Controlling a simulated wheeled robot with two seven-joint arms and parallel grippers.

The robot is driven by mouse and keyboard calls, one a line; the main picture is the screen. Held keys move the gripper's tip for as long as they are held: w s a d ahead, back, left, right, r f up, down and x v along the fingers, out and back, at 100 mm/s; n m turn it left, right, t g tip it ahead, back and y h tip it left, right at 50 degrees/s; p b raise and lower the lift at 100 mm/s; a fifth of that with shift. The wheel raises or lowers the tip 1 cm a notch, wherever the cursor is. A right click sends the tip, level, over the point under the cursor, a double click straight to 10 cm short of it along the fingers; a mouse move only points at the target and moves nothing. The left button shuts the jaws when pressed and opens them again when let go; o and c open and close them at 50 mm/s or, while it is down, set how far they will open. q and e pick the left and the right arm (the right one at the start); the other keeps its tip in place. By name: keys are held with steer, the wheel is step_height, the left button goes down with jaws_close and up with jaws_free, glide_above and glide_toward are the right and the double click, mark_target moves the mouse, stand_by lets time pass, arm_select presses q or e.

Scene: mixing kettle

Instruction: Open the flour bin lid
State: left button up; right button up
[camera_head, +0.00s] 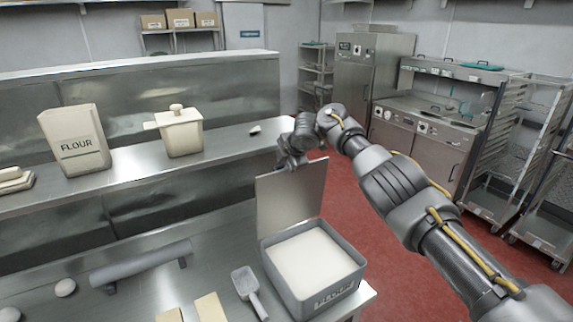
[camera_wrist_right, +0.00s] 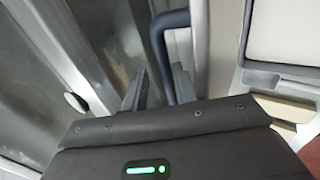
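The flour bin (camera_head: 312,285) is a grey square box full of white flour at the front right end of the counter. Its flat grey lid (camera_head: 290,203) stands raised, roughly upright, along the bin's back left side. My right gripper (camera_head: 291,160) is at the lid's top edge. In the right wrist view, the dark blue lid handle (camera_wrist_right: 160,45) passes between my right gripper's fingers (camera_wrist_right: 160,90) and nearly fills the gap; the fingers look shut on it. The exact contact is partly hidden. My left gripper is not in view.
A flour bag (camera_head: 75,142) and a cream lidded container (camera_head: 180,133) stand on the raised shelf (camera_head: 130,172). Red floor (camera_head: 345,215) lies open behind the bin.

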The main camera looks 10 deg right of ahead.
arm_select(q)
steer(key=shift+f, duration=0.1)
arm_select(e)
steer(key=shift+s+a+f, duration=0.1)
steer(key=shift+f, duration=0.2)
steer(key=shift+s+r+b, duration=0.2)
steer(key=shift+r+b, duration=0.1)
steer(key=shift+b, duration=0.3)
steer(key=v, duration=0.5)
steer(key=w+v, duration=0.1)
steer(key=v, duration=0.2)
steer(key=shift+r, duration=0.4)
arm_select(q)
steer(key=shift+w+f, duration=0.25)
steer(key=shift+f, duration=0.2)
arm_select(e)
steer(key=shift+s+d+r, duration=0.2)
steer(key=shift+s+r, duration=0.15)
steer(key=shift+s, duration=0.25)
steer(key=shift+s+d+r, duration=0.2)
steer(key=shift+s+r, duration=0.15)
steer(key=shift+s, duration=0.25)
steer(key=shift+c, duration=0.5)
